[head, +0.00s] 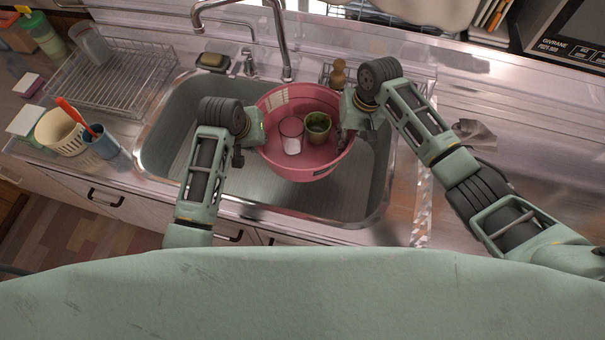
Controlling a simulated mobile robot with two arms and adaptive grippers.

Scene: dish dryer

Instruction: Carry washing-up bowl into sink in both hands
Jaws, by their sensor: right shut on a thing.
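The pink washing-up bowl (310,172) is within the outline of the steel sink (205,100) in the head view. I cannot tell whether it touches the sink floor. A clear glass (291,136) and a green cup (318,127) are inside it. My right gripper (345,136) is shut on the bowl's right rim. My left gripper (245,150) is at the bowl's left rim; its fingers are partly hidden, and I cannot tell whether they grip it.
A curved faucet (281,45) rises behind the bowl. A wire dish rack (115,75), a cream basket (58,132) and a blue cup (101,143) stand left of the sink. A crumpled grey cloth (474,133) lies on the right counter, which is mostly clear.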

